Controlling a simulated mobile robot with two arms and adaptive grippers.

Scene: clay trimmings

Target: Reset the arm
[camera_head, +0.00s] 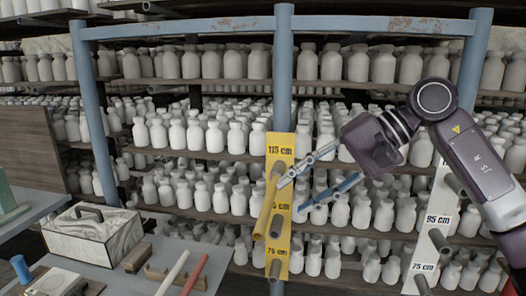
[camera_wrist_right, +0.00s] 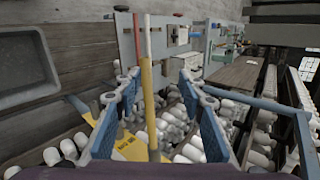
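My right gripper (camera_head: 293,196) comes in from the right in the head view. Its two blue fingers are spread apart with nothing between them. The fingertips point left at a yellow rod (camera_head: 267,208), which lies against a yellow board (camera_head: 280,152) marked 115 cm and 75 cm. The rod is just beyond the tips. In the right wrist view, the yellow rod (camera_wrist_right: 152,110) stands in the gap between the two open fingers (camera_wrist_right: 159,85); contact does not show. My left gripper is not in view.
Shelves of white bottles (camera_head: 225,62) fill the background behind blue posts (camera_head: 284,70). A white board (camera_head: 437,225) with pegs stands at right. At lower left, a table (camera_head: 130,278) holds a marbled box (camera_head: 95,238), a red rod (camera_head: 194,275) and a white rod (camera_head: 171,272).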

